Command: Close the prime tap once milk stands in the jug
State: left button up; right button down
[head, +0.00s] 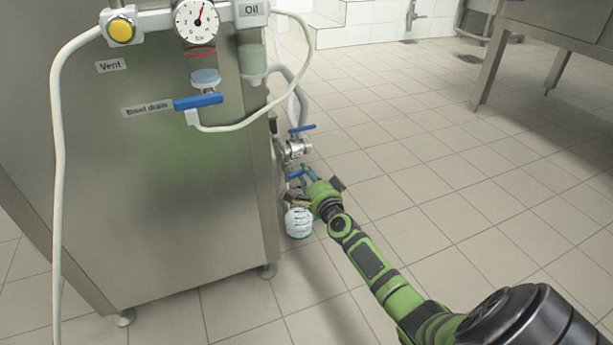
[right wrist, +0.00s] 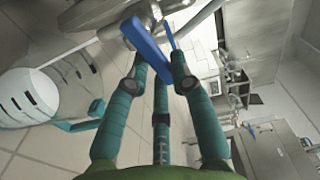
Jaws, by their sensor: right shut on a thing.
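The steel machine (head: 190,190) carries the prime tap low on its right side, with a blue lever (head: 295,175). In the right wrist view the blue lever (right wrist: 147,44) lies between my fingertips. My right gripper (head: 308,178) is shut on this lever; its teal fingers also show in the right wrist view (right wrist: 159,66). The jug (head: 298,222) stands on the floor just below the tap. It also shows at the left of the right wrist view (right wrist: 22,97), with dark marks. It looks white inside, but the milk level is unclear. My left gripper is out of view.
Another valve with a blue handle (head: 302,128) and a grey hose sits just above my right gripper. A blue bowl drain lever (head: 198,102), a gauge (head: 197,19) and a white hose (head: 58,180) are on the machine's front. The tiled floor (head: 430,170) to the right is clear.

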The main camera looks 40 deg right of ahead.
jog(key=shift+f+m+b, duration=0.35)
jog(key=shift+m, duration=0.65)
jog(key=c, duration=1.1)
grip_release()
jog(key=shift+o, duration=0.2)
